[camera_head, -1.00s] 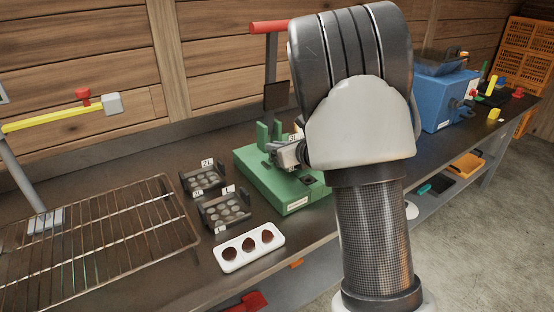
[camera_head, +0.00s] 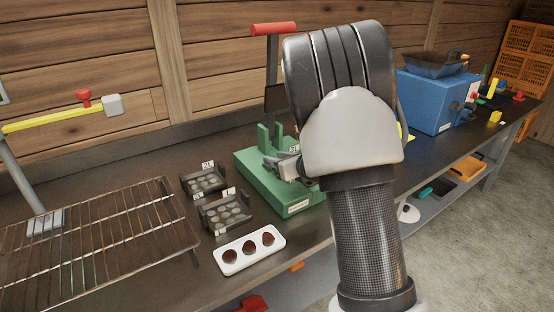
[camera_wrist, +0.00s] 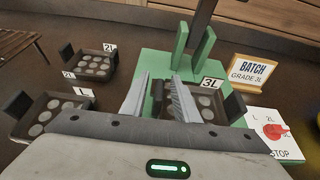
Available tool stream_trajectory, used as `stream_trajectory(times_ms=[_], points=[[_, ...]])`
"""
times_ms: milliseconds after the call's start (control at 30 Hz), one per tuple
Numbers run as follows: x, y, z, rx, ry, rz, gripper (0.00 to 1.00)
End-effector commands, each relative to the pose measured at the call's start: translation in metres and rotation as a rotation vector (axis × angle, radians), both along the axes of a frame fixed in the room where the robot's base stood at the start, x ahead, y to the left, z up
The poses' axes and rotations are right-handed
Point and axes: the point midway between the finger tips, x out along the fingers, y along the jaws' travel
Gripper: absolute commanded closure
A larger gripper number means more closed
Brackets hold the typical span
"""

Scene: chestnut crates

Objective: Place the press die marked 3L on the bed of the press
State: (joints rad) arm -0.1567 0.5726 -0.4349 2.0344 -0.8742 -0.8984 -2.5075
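The press die marked 3L (camera_wrist: 208,102) is a dark tray with round pale cavities and upright black end grips. Its white label (camera_wrist: 212,82) faces up. My gripper (camera_wrist: 160,76) has its fingers on either side of the left end grip and appears shut on it. The die is over the green press bed (camera_wrist: 152,63); contact with the bed is hidden. In the head view my gripper (camera_head: 283,166) is low over the green press (camera_head: 270,190), partly covered by my arm. Dies 2L (camera_head: 204,181) and 1L (camera_head: 225,212) lie on the bench.
Two green uprights (camera_wrist: 191,50) stand behind the die. A white three-hole tray (camera_head: 249,252) and wire rack (camera_head: 90,245) are left of the press.

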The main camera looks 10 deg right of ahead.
Motion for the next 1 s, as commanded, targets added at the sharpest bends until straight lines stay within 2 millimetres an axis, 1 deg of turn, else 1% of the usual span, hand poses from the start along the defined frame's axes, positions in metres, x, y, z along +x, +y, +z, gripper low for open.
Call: stream_trajectory(times_ms=[67, 167, 400, 533, 633, 767, 867, 967, 1000], points=[[-0.003, -0.002, 0.003, 0.000, 0.000, -0.001, 0.72], [-0.014, -0.007, 0.009, 0.001, -0.002, -0.002, 0.72], [-0.059, -0.025, 0.029, 0.003, -0.002, -0.004, 0.72], [-0.080, -0.034, 0.038, 0.003, -0.001, -0.003, 0.72], [-0.092, -0.039, 0.043, 0.001, -0.001, -0.004, 0.72], [-0.100, -0.042, 0.047, 0.010, 0.003, -0.011, 0.72], [-0.101, -0.051, 0.060, 0.089, 0.032, -0.103, 0.72], [-0.102, -0.067, 0.085, 0.296, 0.099, -0.321, 0.72], [-0.107, -0.076, 0.096, 0.418, 0.135, -0.438, 0.72]])
